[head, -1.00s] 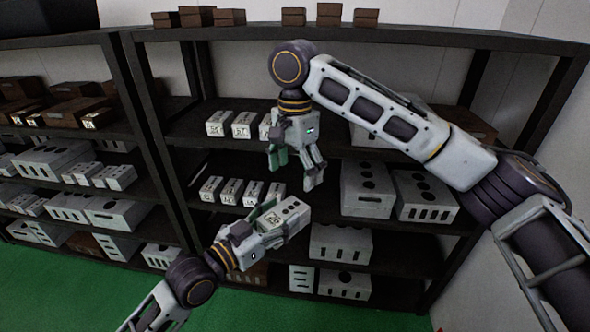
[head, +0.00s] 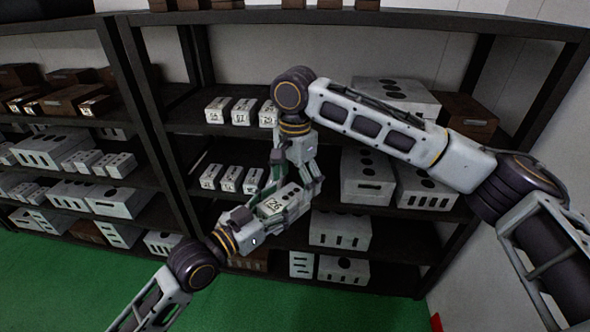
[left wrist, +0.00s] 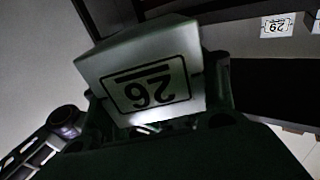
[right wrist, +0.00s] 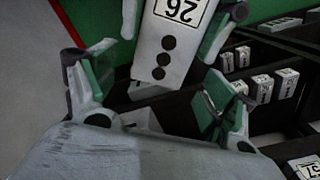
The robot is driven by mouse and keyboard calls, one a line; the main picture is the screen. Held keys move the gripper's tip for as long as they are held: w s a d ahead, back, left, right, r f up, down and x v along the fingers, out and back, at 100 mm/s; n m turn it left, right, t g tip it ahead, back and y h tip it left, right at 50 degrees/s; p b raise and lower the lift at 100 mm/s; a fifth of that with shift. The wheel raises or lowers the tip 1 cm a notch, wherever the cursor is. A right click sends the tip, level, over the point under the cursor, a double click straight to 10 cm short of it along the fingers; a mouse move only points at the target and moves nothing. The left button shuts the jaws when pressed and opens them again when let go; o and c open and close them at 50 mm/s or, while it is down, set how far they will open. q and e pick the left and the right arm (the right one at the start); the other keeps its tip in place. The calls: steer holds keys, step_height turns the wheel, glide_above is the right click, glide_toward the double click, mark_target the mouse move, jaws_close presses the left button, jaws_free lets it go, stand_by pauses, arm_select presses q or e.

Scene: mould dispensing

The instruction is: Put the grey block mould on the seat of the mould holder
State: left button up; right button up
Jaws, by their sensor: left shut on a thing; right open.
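The grey block mould (head: 285,200), labelled 26 and with round holes in its top, is held in my left gripper (head: 288,197) in front of the shelf. Its label face fills the middle of the left wrist view (left wrist: 150,85). In the right wrist view the block (right wrist: 163,50) extends toward the open fingers of my right gripper (right wrist: 158,95). The right gripper is close above the block in the head view; I cannot tell whether it touches it. No mould holder or seat can be made out in these frames.
A dark shelf rack (head: 160,165) behind my grippers carries small numbered blocks (head: 230,178) and larger grey moulds (head: 367,178). Brown blocks (head: 472,122) stand at the upper right. The green floor (head: 90,275) in front is clear.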

mark_target(280, 202)
arm_select(q)
steer(key=shift+r, duration=0.15)
arm_select(e)
steer(key=shift+f, duration=2.4)
steer(key=c, duration=1.6)
arm_select(q)
steer(key=o, duration=1.7)
arm_select(e)
steer(key=shift+r, duration=0.1)
steer(key=shift+c, duration=0.5)
arm_select(q)
steer(key=shift+r, duration=4.85)
steer(key=shift+f, duration=0.15)
